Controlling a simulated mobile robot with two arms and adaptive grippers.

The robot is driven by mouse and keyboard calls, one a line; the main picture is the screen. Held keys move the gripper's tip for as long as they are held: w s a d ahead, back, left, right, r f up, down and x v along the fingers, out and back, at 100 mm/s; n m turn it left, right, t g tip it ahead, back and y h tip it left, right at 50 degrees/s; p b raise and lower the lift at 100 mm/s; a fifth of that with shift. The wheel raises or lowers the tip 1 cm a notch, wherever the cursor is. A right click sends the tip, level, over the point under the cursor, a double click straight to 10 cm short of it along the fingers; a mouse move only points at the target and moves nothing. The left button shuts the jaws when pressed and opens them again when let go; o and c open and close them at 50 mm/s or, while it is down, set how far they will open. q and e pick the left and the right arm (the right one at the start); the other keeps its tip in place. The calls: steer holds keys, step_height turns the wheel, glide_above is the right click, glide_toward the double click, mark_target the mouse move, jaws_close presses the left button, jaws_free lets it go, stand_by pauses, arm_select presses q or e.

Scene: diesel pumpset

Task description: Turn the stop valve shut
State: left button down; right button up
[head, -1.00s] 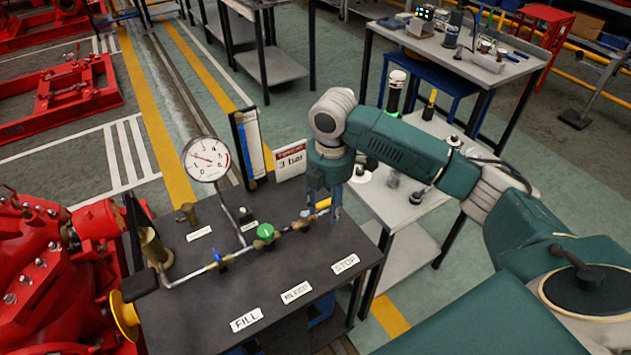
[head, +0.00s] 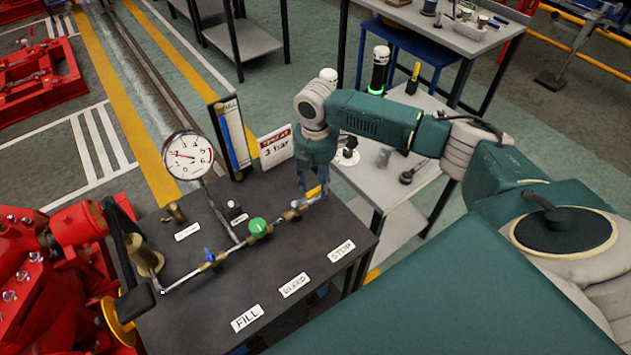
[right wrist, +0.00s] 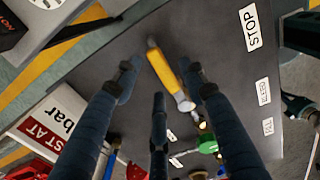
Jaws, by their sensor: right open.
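The stop valve has a yellow lever (head: 312,191) at the right end of the pipe run on the dark bench panel (head: 215,293), behind the "STOP" label (head: 341,251). My right gripper (head: 311,196) is pointed down over this lever and partly hides it. In the right wrist view the yellow lever (right wrist: 163,70) shows between the open fingers of my right gripper (right wrist: 160,75). The lever lies roughly along the pipe in the head view. I cannot tell whether any finger touches it. My left gripper is out of view.
A green handle (head: 257,226) and a blue handle (head: 209,254) sit along the same pipe. A round gauge (head: 188,157) and a "3 bar" sign (head: 276,148) stand behind. A grey side table (head: 392,185) stands to the right. Red machinery (head: 50,265) is at left.

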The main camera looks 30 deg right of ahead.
steer(key=shift+s+f, duration=0.1)
steer(key=shift+f, duration=0.2)
steer(key=shift+c, duration=1.3)
steer(key=c, duration=0.5)
jaws_close()
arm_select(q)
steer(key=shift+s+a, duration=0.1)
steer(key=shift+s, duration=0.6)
